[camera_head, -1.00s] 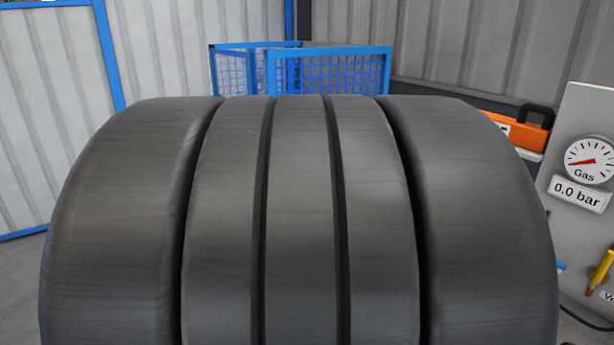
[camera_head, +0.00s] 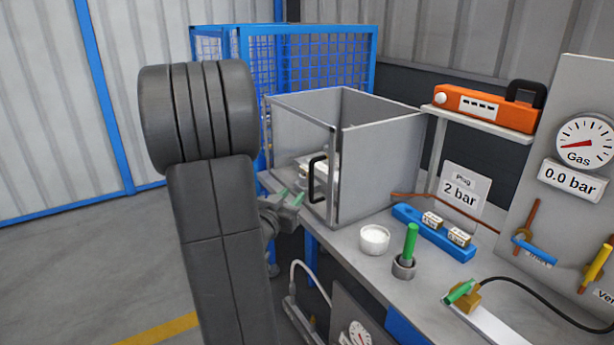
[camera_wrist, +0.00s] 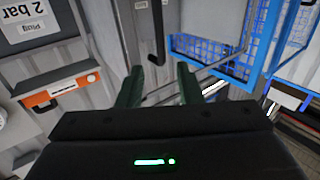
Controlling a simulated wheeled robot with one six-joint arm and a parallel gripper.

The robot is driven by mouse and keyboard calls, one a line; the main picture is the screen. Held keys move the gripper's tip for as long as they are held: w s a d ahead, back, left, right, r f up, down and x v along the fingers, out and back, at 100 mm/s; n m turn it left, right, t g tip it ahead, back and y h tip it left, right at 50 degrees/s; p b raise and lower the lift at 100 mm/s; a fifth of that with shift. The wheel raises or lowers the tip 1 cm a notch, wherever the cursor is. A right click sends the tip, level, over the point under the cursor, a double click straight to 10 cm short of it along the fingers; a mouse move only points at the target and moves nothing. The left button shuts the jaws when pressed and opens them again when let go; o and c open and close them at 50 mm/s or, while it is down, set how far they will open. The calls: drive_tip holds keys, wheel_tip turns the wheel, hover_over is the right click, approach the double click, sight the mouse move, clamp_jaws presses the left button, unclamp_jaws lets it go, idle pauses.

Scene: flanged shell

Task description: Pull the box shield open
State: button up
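The box shield (camera_head: 334,180) is the framed front of a grey open-topped box (camera_head: 385,160) on the bench. Its black bar handle (camera_head: 314,179) stands upright on the front. My gripper (camera_head: 292,197) is just left of and a little below the handle, partly hidden by my arm. In the wrist view, my gripper (camera_wrist: 158,76) is open, with two dark green fingers apart. The black handle (camera_wrist: 158,35) lies ahead, roughly in line with the gap between the fingers. Nothing is held. The shield looks closed against the box.
A white pot (camera_head: 374,240), a green-topped holder (camera_head: 409,250) and a blue block (camera_head: 435,232) stand on the bench right of the box. An orange device (camera_head: 488,108) sits on a shelf. A blue mesh cage (camera_head: 330,60) is behind. Open floor lies left.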

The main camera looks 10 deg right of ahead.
sight(310, 176)
drive_tip(key=p+x, duration=0.2)
drive_tip(key=x, duration=1.1)
drive_tip(key=shift+w+d, duration=0.25)
clamp_jaws()
